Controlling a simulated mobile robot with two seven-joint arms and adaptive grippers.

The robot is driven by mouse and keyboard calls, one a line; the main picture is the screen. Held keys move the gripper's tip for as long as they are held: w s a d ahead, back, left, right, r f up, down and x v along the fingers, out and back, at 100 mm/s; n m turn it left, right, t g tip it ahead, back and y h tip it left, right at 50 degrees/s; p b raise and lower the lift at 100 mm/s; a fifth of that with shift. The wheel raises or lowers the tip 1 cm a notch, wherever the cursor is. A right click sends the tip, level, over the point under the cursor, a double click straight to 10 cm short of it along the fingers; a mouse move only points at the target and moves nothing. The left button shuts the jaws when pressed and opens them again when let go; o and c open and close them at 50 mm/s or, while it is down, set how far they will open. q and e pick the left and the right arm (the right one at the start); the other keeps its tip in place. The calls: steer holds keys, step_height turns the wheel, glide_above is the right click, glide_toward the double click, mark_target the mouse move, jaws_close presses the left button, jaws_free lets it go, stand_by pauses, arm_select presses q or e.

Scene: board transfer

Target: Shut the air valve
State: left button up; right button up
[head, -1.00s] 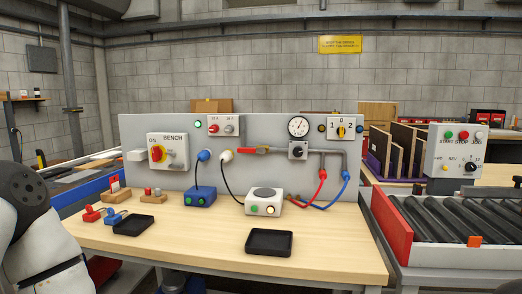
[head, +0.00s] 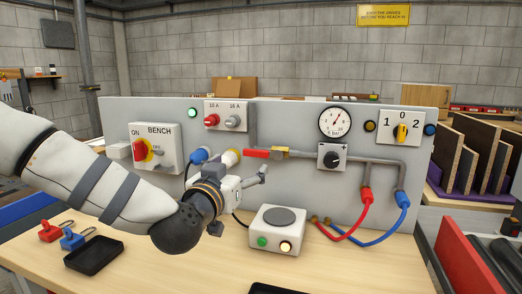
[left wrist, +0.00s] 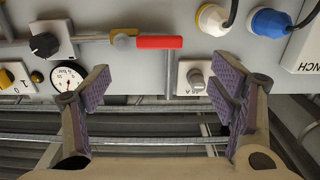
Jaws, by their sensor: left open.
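The air valve has a red lever (head: 257,153) and a brass body (head: 280,152) on the grey pipe of the upright panel. The lever lies level, in line with the pipe. In the left wrist view, which is upside down, the red lever (left wrist: 158,42) and brass body (left wrist: 123,41) show ahead of the fingers. My left gripper (head: 256,178) is in front of the panel, just below the lever. In the left wrist view its padded fingers (left wrist: 165,90) are wide apart, with nothing between them. My right gripper is out of view.
A pressure gauge (head: 336,122) and black knob (head: 333,157) are right of the valve. White plug (head: 231,157) and blue plug (head: 199,155) stick out to its left. A white box with lit buttons (head: 278,232) stands on the bench below.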

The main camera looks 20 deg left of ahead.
mark_target(255, 153)
arm_select(q)
steer(key=w+b, duration=0.1)
steer(key=w, duration=0.4)
steer(key=w+b, duration=0.1)
steer(key=w, duration=0.3)
steer(key=shift+w+d+f, duration=0.2)
steer(key=shift+w, duration=0.2)
steer(key=shift+w+r, duration=0.25)
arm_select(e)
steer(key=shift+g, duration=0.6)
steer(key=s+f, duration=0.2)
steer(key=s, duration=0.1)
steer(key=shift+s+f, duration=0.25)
arm_select(q)
steer(key=shift+c, duration=0.5)
